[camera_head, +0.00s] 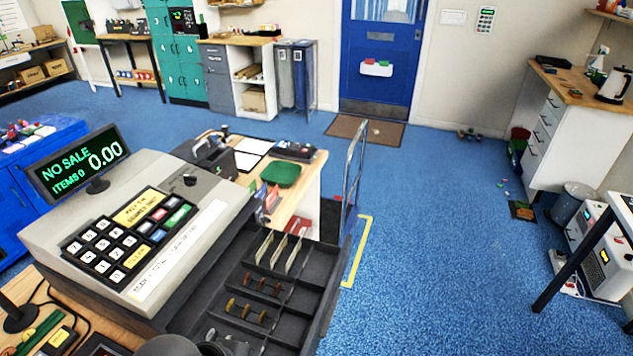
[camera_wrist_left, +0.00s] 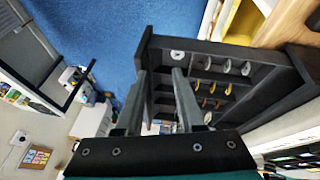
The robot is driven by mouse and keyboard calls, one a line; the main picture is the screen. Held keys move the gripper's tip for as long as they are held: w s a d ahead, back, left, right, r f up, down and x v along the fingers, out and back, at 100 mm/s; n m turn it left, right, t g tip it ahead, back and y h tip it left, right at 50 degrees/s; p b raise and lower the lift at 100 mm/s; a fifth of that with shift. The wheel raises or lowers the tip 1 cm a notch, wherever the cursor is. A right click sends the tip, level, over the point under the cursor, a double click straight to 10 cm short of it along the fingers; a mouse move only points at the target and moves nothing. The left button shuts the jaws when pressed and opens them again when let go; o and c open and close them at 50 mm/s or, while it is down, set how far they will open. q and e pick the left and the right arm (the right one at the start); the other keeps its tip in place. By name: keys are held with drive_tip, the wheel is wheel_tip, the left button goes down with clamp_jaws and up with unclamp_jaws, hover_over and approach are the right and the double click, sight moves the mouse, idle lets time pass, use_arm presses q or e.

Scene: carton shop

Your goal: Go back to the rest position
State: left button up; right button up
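My left gripper (camera_wrist_left: 160,74) shows in the left wrist view with its two grey fingers apart. It is open, and I see nothing held between the fingers. Behind the fingertips is the open black cash drawer (camera_wrist_left: 225,48), with rows of coins in its compartments. Whether the fingers touch the drawer I cannot tell. In the head view the drawer (camera_head: 318,270) sticks out from the grey cash register (camera_head: 185,215), with upright notes and coins in it. My right gripper shows in neither view.
The register's display (camera_head: 85,165) reads "NO SALE 0.00". A wooden counter with a green tray (camera_head: 281,174) stands behind the drawer. A blue door (camera_head: 378,50) is at the back.

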use_arm(q)
drive_tip(key=s+a+f+y, duration=0.3)
drive_tip(key=s+a, duration=0.3)
drive_tip(key=a, duration=0.1)
wheel_tip(320, 180, down, 30)
drive_tip(key=s+g+b, duration=0.1)
drive_tip(key=s+b, duration=0.1)
drive_tip(key=b, duration=0.6)
drive_tip(key=s+a+f+g+b, duration=0.1)
drive_tip(key=s+f+b, duration=0.3)
drive_tip(key=s+f, duration=0.3)
drive_tip(key=s+a+f+b, duration=0.2)
drive_tip(key=s+f+b, duration=0.2)
drive_tip(key=s+f, duration=0.4)
wheel_tip(320, 180, down, 8)
drive_tip(key=shift+r+g, duration=0.2)
drive_tip(key=shift+g, duration=0.2)
drive_tip(key=shift+s, duration=0.25)
